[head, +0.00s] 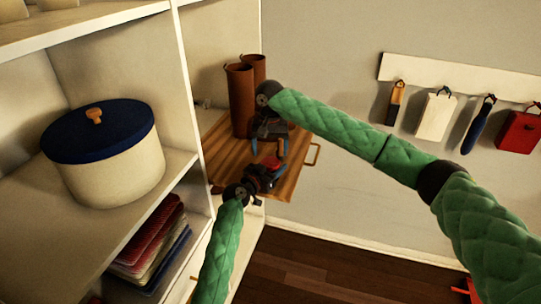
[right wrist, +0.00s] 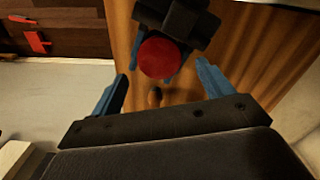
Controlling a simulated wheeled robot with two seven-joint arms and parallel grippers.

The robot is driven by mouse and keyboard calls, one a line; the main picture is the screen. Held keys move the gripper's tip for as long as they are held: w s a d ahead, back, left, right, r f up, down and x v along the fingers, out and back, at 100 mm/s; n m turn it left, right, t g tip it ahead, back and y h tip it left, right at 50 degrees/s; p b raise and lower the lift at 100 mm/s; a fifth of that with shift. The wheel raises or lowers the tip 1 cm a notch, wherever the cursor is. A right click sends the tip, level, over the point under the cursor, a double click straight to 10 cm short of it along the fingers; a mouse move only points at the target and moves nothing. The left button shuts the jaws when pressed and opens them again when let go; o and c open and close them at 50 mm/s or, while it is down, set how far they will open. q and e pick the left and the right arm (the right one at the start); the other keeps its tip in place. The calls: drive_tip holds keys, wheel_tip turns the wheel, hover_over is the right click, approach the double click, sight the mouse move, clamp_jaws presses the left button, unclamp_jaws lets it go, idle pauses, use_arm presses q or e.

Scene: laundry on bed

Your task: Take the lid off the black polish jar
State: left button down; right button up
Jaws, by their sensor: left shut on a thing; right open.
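A red round top (right wrist: 158,58) shows in the right wrist view, between the blue fingers of my left gripper (right wrist: 163,62). It looks like the lid of the polish jar; the jar's body is mostly hidden by the gripper. In the head view the red top (head: 271,162) is small, over the front of the wooden surface. My left gripper (head: 269,168) is shut on the jar. My right gripper (head: 268,156) is open and empty, just behind the jar in the head view. In the right wrist view its fingers (right wrist: 160,87) are spread apart, short of the red top.
The wooden surface (head: 226,159) has a brass handle (head: 314,155). Two tall brown boots (head: 240,98) stand at its back. A small brown rounded thing (right wrist: 155,97) lies beyond my right fingers. White shelving (head: 178,166) with a blue-lidded pot (head: 105,165) stands at left.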

sight(270, 162)
drive_tip(key=shift+r+m, duration=1.6)
drive_tip(key=shift+r, duration=0.1)
drive_tip(key=shift+f, duration=3.9)
drive_tip(key=c, duration=1)
use_arm(q)
drive_tip(key=shift+a, duration=0.1)
use_arm(e)
drive_tip(key=shift+n, duration=1.6)
drive_tip(key=o, duration=1.1)
drive_tip(key=shift+r, duration=0.15)
